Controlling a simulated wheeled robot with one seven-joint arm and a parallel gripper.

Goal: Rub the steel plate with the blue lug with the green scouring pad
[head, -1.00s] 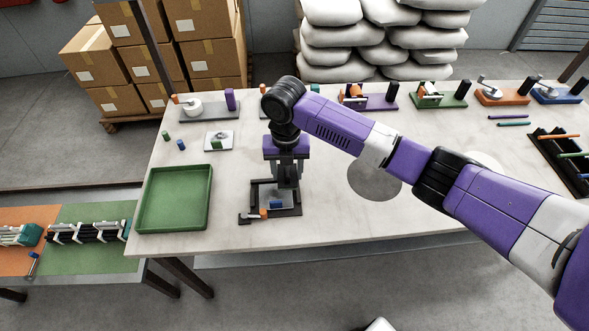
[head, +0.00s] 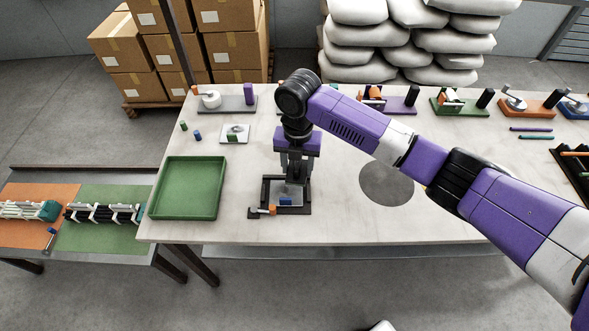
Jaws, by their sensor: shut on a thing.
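The steel plate (head: 292,190) lies in a dark framed fixture near the table's front edge. Its blue lug (head: 285,201) shows at the front of the fixture. An orange-handled clamp (head: 266,210) sits at the fixture's front left. My gripper (head: 294,177) points down over the rear part of the plate. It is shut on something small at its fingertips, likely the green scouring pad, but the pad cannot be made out. I cannot tell whether it touches the plate.
A green tray (head: 213,190) is empty left of the fixture. A small plate (head: 235,140) with a green-lugged piece lies behind it. A grey disc (head: 386,184) lies to the right. Several coloured clamp stands (head: 460,107) line the back. The front right is clear.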

